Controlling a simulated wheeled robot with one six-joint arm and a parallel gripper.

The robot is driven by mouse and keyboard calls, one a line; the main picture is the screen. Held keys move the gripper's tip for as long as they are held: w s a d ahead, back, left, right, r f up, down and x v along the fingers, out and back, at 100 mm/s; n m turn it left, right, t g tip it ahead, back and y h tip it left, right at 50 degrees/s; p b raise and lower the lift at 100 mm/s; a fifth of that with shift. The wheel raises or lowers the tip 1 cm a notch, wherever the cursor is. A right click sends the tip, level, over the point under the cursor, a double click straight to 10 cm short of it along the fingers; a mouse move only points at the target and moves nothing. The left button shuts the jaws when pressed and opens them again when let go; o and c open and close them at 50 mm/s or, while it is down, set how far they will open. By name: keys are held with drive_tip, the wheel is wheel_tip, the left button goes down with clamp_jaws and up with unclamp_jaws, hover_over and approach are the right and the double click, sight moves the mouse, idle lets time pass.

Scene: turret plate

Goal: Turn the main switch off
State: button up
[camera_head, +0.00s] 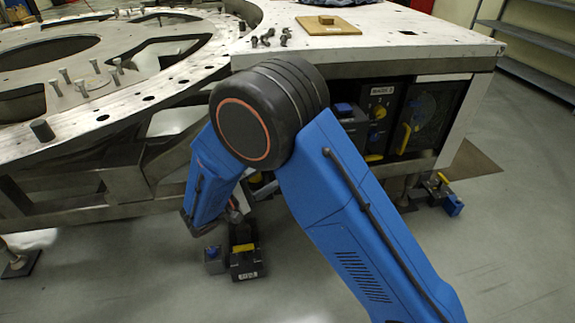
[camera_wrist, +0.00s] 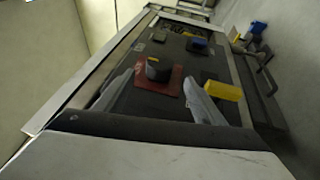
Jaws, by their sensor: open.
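My gripper (camera_wrist: 160,74) is open, one pale finger to each side of the knob. A gap shows between each finger and the knob. Whether the tips reach past the knob's face cannot be told. In the head view my blue arm hides the gripper tips and this knob.
A yellow block (camera_wrist: 222,90) sits close by the right finger, and a blue button (camera_wrist: 198,42) lies farther along the panel. In the head view a yellow knob (camera_head: 378,112) and a yellow handle (camera_head: 405,139) are right of my arm. The white tabletop (camera_head: 420,45) overhangs the panel.

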drive_tip(key=v, duration=1)
drive_tip(key=shift+s+a, duration=0.1)
drive_tip(key=d+r+m+g+y, duration=0.1)
drive_tip(key=d+r+g, duration=0.25)
drive_tip(key=d, duration=0.65)
drive_tip(key=d+r+m+g+y, duration=0.1)
drive_tip(key=d+r+m+g, duration=0.2)
drive_tip(key=d, duration=0.6)
drive_tip(key=d+r+g+y, duration=0.2)
drive_tip(key=d+r+g, duration=0.15)
drive_tip(key=d, duration=0.65)
drive_tip(key=s+d+r+m+t+y, duration=0.2)
drive_tip(key=s+d+m+y, duration=0.2)
drive_tip(key=s+d+y, duration=0.7)
drive_tip(key=s+d, duration=0.5)
drive_tip(key=s, duration=0.3)
drive_tip(key=shift+s+d+r+m, duration=0.2)
drive_tip(key=shift+s+r+m, duration=0.1)
drive_tip(key=shift+r, duration=0.1)
